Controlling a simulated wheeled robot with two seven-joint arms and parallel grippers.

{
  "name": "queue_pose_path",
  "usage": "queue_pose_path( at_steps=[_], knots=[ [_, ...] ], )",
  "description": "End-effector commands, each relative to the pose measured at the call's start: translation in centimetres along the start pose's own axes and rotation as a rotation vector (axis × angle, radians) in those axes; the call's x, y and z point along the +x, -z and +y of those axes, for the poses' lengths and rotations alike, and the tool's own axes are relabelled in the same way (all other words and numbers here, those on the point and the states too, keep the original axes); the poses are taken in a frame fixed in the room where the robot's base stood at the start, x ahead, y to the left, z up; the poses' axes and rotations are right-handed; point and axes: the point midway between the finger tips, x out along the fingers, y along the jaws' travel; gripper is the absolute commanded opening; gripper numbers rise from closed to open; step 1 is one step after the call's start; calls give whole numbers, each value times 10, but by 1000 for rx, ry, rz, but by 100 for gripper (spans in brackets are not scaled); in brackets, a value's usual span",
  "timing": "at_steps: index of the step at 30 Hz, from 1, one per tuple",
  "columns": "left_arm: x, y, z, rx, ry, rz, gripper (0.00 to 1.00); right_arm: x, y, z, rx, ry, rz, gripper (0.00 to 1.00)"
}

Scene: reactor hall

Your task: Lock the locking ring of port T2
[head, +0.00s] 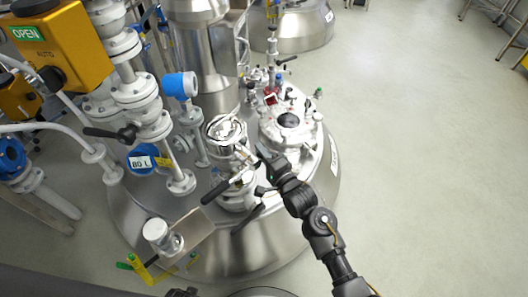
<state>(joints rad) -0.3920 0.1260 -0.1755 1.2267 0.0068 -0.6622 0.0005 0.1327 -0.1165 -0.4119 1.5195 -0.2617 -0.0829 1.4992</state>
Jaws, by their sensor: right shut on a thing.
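A port with a round, shiny metal locking ring (226,130) stands on the steel vessel lid, near the middle of the head view. I cannot read a T2 label on it. My right gripper (248,157) reaches in from the lower right. It is shut at the ring's lower right edge, on what looks like a small pale handle of the ring; the exact contact is too small to see. I cannot tell from this view how far the ring is turned. My left gripper is not in view.
Below the ring is another fitting with black-gripped levers (215,191), close to my right gripper. A round hatch (288,120) lies to the right. Pipes, a blue gauge (180,85) and a yellow actuator box (62,45) crowd the left. The floor (430,150) at right is free.

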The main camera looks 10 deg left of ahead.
Motion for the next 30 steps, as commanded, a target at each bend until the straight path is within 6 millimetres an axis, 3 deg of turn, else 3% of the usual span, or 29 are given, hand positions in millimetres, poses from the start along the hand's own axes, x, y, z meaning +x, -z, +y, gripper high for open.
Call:
queue_pose_path(
  at_steps=[1,2,7,17,23,30],
  knots=[
    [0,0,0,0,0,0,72,-1,-3,3,2,-5,-5,0],
    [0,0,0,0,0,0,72,-1,-3,3,2,-5,-5,15],
    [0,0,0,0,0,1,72,-1,-2,2,2,-4,-4,35],
    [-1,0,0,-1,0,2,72,-5,-1,1,1,-2,-2,35],
    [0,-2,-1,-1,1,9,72,-35,-1,2,2,-5,-3,35],
    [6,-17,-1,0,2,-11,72,-82,-2,2,1,-5,-4,35]
  ],
)
